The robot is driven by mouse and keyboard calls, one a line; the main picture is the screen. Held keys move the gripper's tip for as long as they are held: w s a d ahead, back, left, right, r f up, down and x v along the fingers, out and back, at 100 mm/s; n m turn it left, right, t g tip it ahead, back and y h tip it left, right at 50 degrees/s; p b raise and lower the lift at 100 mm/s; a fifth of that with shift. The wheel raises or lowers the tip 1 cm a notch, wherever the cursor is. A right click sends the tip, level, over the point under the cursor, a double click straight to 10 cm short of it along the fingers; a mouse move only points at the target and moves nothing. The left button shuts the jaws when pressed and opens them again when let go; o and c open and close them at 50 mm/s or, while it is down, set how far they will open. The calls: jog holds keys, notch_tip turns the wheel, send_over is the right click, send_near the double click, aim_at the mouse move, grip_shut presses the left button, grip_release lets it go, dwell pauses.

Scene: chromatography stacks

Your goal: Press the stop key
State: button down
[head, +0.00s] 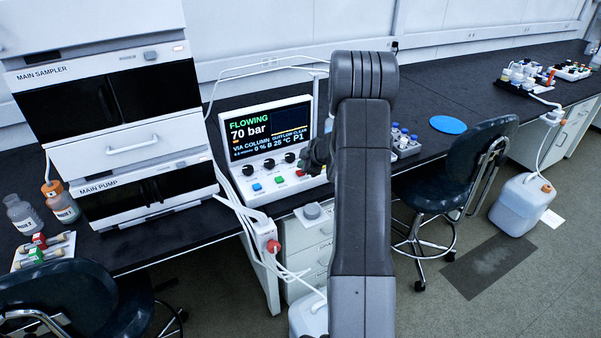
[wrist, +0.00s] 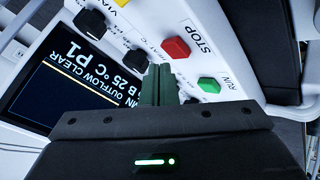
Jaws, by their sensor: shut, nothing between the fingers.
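In the head view a red key (head: 300,173) shows at the lower right of the white control panel (head: 240,175). A green key (wrist: 208,85) labelled RUN sits near it in the wrist view. My gripper (wrist: 158,72) is shut and empty, its tips just short of the red key in the picture; I cannot tell the gap, but no contact shows. In the head view my gripper (head: 316,156) is dark and partly hidden at the panel's right side.
The panel's screen (head: 268,128) reads FLOWING, 70 bar. Black knobs (head: 269,163) line the panel below it. The main sampler (head: 110,80) and main pump (head: 145,190) stand to the left. Vials (head: 405,140) stand right of my arm, and a chair (head: 455,175) beyond.

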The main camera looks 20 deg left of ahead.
jog(key=shift+f, duration=0.2)
dwell(0.5)
jog(key=shift+f, duration=0.25)
jog(key=shift+f+b, duration=0.3)
jog(key=shift+f, duration=0.2)
dwell(0.6)
jog(key=shift+r, duration=0.1)
jog(key=shift+r+p, duration=0.85)
jog(key=shift+p, duration=0.35)
notch_tip(320, 180, up, 5)
jog(key=p, duration=0.5)
jog(key=shift+r+p, duration=0.1)
jog(key=shift+p, duration=0.25)
jog(key=shift+f, duration=0.25)
